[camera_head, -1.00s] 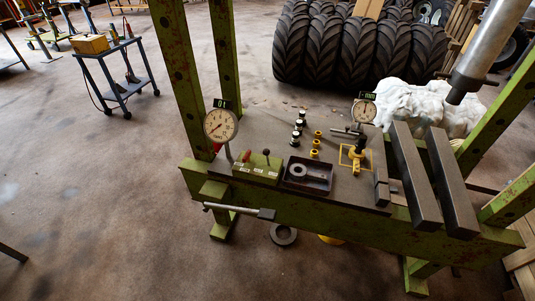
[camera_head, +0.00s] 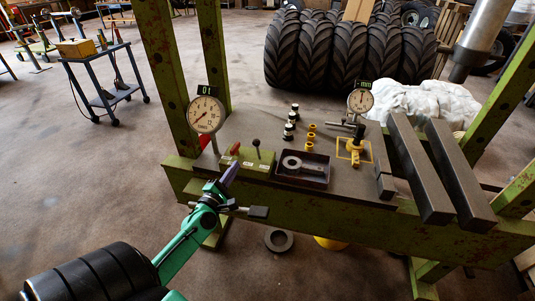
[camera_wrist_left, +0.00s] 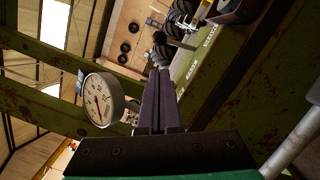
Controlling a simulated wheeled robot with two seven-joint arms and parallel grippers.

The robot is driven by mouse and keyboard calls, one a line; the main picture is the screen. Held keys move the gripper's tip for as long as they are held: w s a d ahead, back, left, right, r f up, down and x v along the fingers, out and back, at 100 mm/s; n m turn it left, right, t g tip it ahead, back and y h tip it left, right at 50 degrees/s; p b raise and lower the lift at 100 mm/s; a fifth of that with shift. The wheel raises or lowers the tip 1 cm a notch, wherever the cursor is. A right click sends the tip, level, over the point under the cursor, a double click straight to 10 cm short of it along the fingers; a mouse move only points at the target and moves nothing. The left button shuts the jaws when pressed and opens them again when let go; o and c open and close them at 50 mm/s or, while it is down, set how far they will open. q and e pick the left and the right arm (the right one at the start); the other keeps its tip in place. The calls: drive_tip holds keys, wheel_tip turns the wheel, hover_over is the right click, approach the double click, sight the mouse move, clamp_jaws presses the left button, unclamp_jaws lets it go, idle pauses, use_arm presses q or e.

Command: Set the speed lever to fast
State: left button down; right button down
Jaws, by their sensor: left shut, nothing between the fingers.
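A green control box (camera_head: 262,171) with pale labels sits on the front left of the press table. It carries a red-handled lever (camera_head: 234,149) and an upright lever with a black knob (camera_head: 256,143). The labels are too small to read in the head view, so I cannot tell which lever is for speed. My left gripper (camera_head: 231,173) has purple fingers, shut and empty, at the box's front left corner, just below the red handle. In the left wrist view the closed fingers (camera_wrist_left: 160,78) point towards the labelled box (camera_wrist_left: 194,68); contact is unclear.
A round dial gauge (camera_head: 205,115) stands close left of the box. A dark tray (camera_head: 303,181) with a ring-ended part is on its right. A bar handle (camera_head: 258,212) juts out below the table edge. Green press posts (camera_head: 167,80) rise behind the gauge.

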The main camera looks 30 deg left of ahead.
use_arm(q)
drive_tip(key=shift+a, duration=0.15)
drive_tip(key=x, duration=1)
drive_tip(key=shift+f+p, duration=0.15)
drive_tip(key=shift+p, duration=0.15)
